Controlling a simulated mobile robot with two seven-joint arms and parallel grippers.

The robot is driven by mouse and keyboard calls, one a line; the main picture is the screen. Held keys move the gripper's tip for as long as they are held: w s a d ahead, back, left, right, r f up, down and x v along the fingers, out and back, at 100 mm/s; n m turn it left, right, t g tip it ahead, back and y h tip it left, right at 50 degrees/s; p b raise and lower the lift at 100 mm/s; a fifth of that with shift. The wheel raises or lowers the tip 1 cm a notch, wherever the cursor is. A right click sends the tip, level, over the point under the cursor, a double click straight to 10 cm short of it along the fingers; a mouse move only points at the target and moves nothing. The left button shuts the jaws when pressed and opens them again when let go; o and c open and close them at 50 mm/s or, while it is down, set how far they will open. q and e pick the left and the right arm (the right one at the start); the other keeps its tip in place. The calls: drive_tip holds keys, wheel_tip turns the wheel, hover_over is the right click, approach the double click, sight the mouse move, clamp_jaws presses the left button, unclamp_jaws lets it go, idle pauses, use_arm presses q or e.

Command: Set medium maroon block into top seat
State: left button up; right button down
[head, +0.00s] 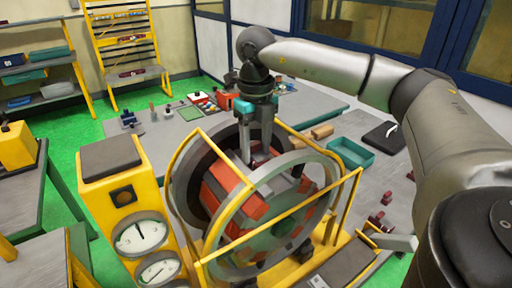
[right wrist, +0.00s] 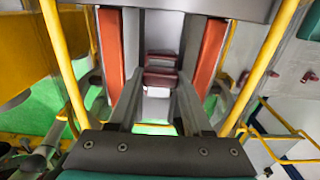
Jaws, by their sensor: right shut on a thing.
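My right gripper (head: 258,160) reaches down from above into the top of the large ring-shaped stator (head: 222,192). In the right wrist view its two fingers (right wrist: 160,90) are closed on the maroon block (right wrist: 160,79). The block sits in the gap between two orange-red segments of the stator, low between the fingertips. In the head view the block is mostly hidden by the fingers and the rim. I cannot tell whether it touches the bottom of the top seat. My left gripper is not in view.
Yellow guard bars (head: 290,222) cross in front of the ring, close to the gripper. Several maroon pieces (head: 376,220) lie on the grey table at the right. A teal tray (head: 350,152) stands behind them. A yellow gauge stand (head: 112,190) is at the left.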

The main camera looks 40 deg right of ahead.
sight(255, 145)
drive_tip(key=shift+c, duration=1.3)
unclamp_jaws()
drive_tip(key=shift+f, duration=0.15)
wheel_tip(255, 145, up, 8)
drive_tip(key=shift+f+b, duration=0.25)
drive_tip(key=shift+b, duration=0.05)
wheel_tip(255, 145, up, 8)
drive_tip(key=p, duration=0.3)
